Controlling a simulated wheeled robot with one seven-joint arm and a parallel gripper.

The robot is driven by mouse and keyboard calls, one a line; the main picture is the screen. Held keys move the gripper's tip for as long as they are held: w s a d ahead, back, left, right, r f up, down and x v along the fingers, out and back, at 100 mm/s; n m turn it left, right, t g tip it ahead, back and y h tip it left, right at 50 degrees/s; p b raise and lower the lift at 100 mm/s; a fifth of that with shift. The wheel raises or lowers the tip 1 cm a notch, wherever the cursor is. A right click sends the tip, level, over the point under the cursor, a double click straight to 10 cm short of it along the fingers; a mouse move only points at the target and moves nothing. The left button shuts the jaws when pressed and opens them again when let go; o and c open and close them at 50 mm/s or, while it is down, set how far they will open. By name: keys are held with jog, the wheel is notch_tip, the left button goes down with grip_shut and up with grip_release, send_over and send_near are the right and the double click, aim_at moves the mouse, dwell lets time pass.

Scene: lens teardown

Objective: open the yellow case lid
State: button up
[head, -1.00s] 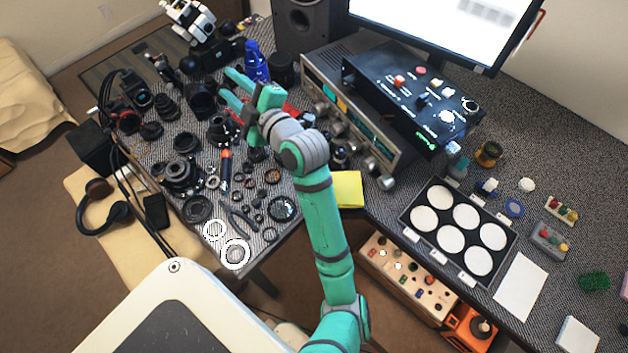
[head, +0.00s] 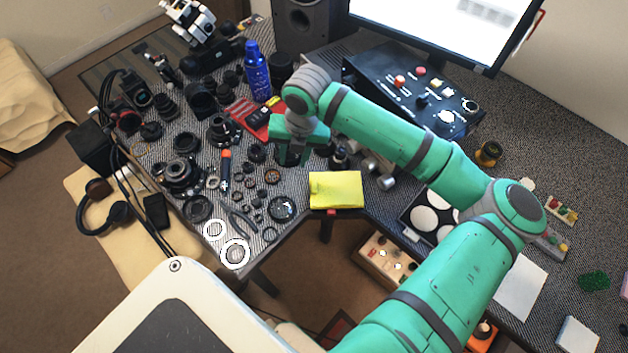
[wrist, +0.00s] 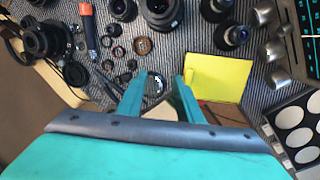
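The yellow case (head: 336,190) lies flat and looks shut at the front edge of the desk's inner corner. In the wrist view the yellow case (wrist: 218,76) is right of my fingers. My gripper (head: 293,158) points down over the desk, behind and left of the case, apart from it. In the wrist view my gripper (wrist: 161,77) is open, with a gap between the two fingers and nothing held. A small red piece (head: 332,212) shows at the case's front edge.
Many lens parts and rings crowd the desk left of the case, with a black ring (head: 282,208) close by. Silver knobs (head: 383,178) of an instrument stand to its right. A black tray with white discs (head: 424,220) is farther right.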

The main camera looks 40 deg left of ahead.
jog(key=h, duration=0.2)
send_over(314, 185)
jog(key=n, duration=0.1)
notch_tip(314, 185, down, 11)
jog(key=shift+r, duration=0.1)
grip_shut()
